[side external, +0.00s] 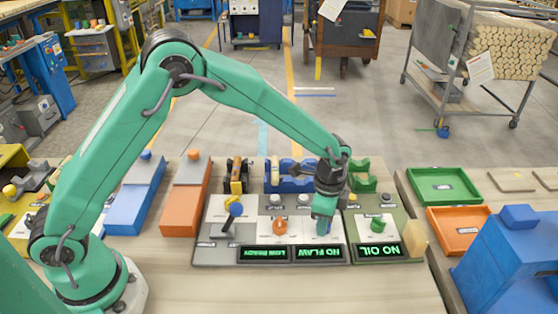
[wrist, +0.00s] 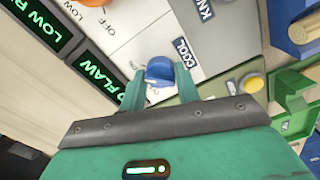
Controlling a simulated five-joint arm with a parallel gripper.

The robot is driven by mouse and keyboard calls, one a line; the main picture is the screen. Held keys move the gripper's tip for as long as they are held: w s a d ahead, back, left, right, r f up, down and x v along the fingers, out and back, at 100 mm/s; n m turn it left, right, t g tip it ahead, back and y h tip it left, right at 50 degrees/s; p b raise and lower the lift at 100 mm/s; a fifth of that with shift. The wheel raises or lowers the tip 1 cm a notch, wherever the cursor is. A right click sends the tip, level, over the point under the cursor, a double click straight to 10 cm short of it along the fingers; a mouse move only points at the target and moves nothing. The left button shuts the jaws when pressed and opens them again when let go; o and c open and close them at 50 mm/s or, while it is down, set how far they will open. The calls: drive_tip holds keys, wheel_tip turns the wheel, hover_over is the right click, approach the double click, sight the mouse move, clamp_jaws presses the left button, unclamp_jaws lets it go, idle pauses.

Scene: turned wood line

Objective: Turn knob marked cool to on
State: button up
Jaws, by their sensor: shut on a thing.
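The blue knob (wrist: 159,72) sits on a white panel section beside a dark label reading COOL (wrist: 184,53). My gripper (wrist: 160,76) has one finger on each side of the knob and is shut on it. In the side external view my gripper (side external: 324,216) points down onto the panel (side external: 218,256), right of the orange knob (side external: 279,227). There the fingers mostly hide the blue knob. I cannot tell which setting the blue knob points to.
A green knob (side external: 377,226) stands to the right and a blue-tipped lever (side external: 233,211) to the left. Lit displays along the front edge read NO FLAW (side external: 319,254) and NO OIL (side external: 379,250). A yellow button (wrist: 251,83) is near my gripper. The bench in front is clear.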

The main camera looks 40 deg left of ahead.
drive_tip(key=shift+r, duration=0.1)
drive_tip(key=o, duration=1)
drive_tip(key=shift+r, duration=0.1)
wheel_tip(320, 180, up, 7)
drive_tip(key=shift+r, duration=0.3)
